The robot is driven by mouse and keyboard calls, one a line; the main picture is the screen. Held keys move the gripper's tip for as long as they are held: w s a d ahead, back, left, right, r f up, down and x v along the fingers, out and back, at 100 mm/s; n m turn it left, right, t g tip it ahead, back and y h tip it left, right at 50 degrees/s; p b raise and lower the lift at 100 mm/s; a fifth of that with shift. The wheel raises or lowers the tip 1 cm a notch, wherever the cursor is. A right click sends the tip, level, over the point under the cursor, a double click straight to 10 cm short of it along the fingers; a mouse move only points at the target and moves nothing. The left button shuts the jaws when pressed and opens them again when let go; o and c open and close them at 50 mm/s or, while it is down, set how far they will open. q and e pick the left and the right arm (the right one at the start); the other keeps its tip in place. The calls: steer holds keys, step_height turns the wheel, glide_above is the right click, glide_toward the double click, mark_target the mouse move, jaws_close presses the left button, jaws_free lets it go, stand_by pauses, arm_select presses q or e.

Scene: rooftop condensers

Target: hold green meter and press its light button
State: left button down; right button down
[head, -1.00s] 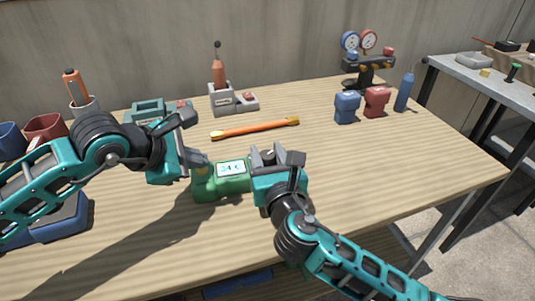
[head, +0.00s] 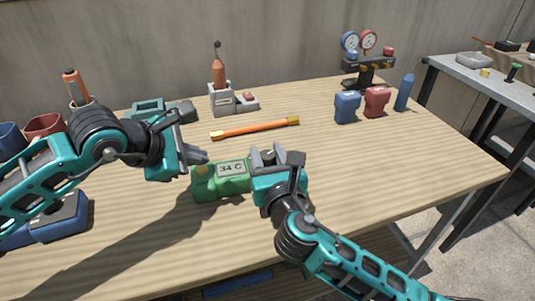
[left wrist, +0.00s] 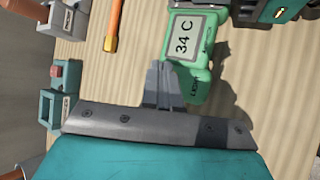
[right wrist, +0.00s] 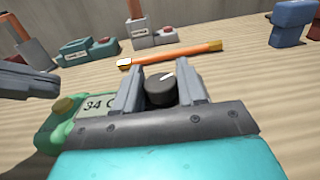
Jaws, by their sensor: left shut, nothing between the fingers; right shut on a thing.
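The green meter (head: 222,187) lies on the wooden table, its grey display reading 34 C. My right gripper (head: 275,154) is shut on the meter's right end; in the right wrist view a black knob (right wrist: 160,90) shows between its fingers. The yellow light button (head: 201,170) is at the meter's left end; it also shows in the right wrist view (right wrist: 63,105). My left gripper (head: 203,156) is shut and empty, its tips just above and beside the button, seemingly apart from it. In the left wrist view the fingers hide the button, and a LIGHT label (left wrist: 195,86) shows.
An orange rod (head: 255,127) lies behind the meter. A grey holder with an orange tool (head: 219,75), a teal box (head: 148,110) and a gauge stand (head: 368,64) stand farther back. Blue (head: 347,107) and red (head: 376,101) items are at right. The right front table is clear.

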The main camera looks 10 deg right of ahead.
mark_target(198, 171)
arm_select(q)
steer(key=shift+r, duration=3.05)
arm_select(e)
steer(key=c, duration=0.6)
jaws_free()
steer(key=shift+o, duration=0.5)
steer(key=o, duration=0.4)
steer(key=shift+c, duration=0.2)
